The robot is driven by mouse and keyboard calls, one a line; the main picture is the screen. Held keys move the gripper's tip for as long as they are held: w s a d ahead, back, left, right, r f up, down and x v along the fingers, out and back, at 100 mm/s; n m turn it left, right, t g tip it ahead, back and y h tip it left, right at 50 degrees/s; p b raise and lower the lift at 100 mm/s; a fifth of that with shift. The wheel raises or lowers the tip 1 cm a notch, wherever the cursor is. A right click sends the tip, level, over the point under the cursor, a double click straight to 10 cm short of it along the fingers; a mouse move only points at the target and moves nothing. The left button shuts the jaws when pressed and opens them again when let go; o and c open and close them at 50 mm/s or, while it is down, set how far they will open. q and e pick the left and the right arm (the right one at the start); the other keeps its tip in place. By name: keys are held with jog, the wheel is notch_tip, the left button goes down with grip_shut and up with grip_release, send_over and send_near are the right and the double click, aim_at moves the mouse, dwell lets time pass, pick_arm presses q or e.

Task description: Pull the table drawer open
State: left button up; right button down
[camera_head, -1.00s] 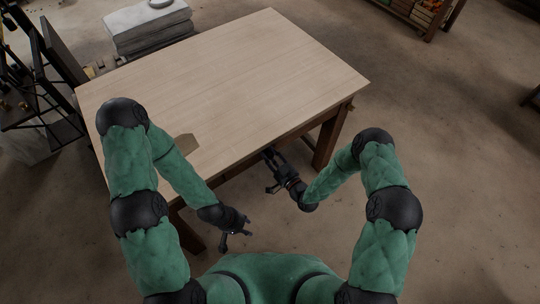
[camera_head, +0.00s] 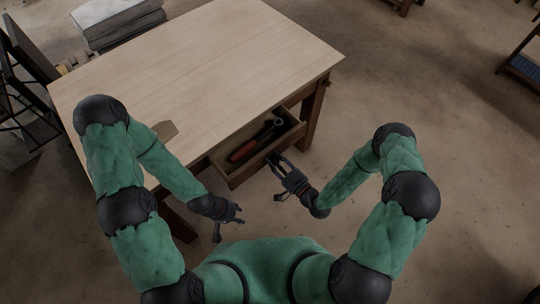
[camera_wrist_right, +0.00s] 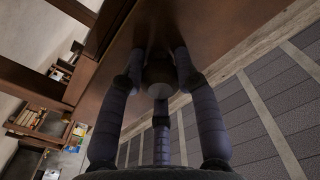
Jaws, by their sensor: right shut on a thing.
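The table drawer (camera_head: 240,175) stands open at the front of the wooden table (camera_head: 200,75). Its box and contents show in the head view. In the right wrist view the brown drawer front (camera_wrist_right: 225,40) fills the upper middle, with a round dark knob (camera_wrist_right: 159,76) on it. My right gripper (camera_head: 274,160) is at the drawer front, with its fingers on either side of the knob and shut on it; the fingers also show in the wrist view (camera_wrist_right: 157,68). My left gripper (camera_head: 229,225) is open and empty, left of the drawer and in front of the table.
A red-handled tool (camera_head: 242,151) and a dark tool (camera_head: 270,127) lie in the drawer. A brown table leg (camera_head: 313,112) stands right of the drawer. A stack of pale slabs (camera_head: 118,22) is behind the table. The floor (camera_head: 450,130) to the right is clear.

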jog(key=shift+v, duration=0.85)
jog(key=shift+a+f, duration=0.1)
jog(key=shift+f, duration=0.05)
jog(key=c, duration=0.9)
grip_release()
jog(key=shift+v, duration=6)
